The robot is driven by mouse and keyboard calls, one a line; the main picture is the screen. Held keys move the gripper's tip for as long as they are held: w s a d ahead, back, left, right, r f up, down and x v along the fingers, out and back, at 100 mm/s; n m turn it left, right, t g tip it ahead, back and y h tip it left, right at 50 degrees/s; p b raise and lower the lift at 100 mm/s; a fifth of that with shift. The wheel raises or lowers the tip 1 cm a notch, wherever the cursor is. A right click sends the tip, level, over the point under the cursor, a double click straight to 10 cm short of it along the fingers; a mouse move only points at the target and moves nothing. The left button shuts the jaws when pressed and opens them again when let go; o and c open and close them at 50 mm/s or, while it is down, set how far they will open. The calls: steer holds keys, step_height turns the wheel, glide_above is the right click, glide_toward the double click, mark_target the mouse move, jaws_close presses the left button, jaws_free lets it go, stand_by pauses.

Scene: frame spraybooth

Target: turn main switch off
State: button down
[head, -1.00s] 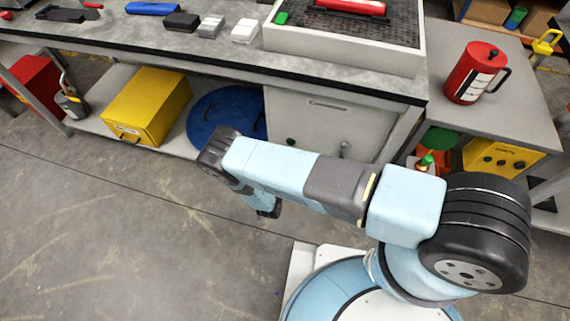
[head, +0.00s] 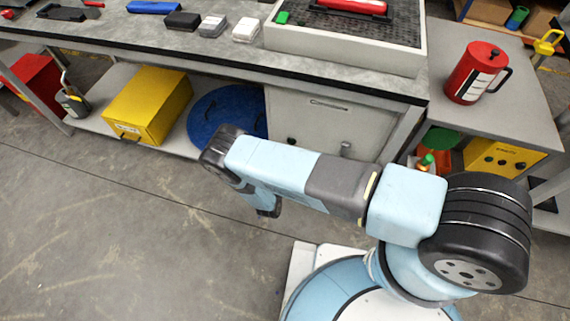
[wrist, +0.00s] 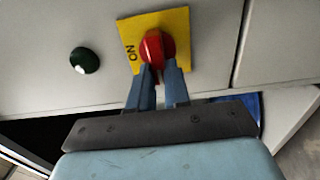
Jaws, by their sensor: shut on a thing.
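The main switch is a red rotary knob (wrist: 152,46) on a yellow plate (wrist: 181,30) in the wrist view. The plate bears the word ON at its left side. My gripper (wrist: 158,72) has its two blue-grey fingers shut on the red knob, one finger on each side of its lower part. In the head view my arm reaches to the left and my gripper (head: 268,208) is small and dark at its end, and the switch is not visible there.
A dark green round button (wrist: 85,60) sits left of the switch on the grey panel. In the head view a workbench (head: 230,56) carries several items, with a yellow box (head: 150,105) and a blue round lid (head: 225,112) on its lower shelf. The floor in front is clear.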

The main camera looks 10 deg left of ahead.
steer(key=c, duration=1.1)
jaws_free()
steer(key=shift+a+f, duration=0.1)
steer(key=shift+s, duration=0.15)
steer(key=s, duration=0.9)
steer(key=s+a, duration=0.1)
steer(key=s, duration=0.3)
steer(key=shift+s, duration=0.3)
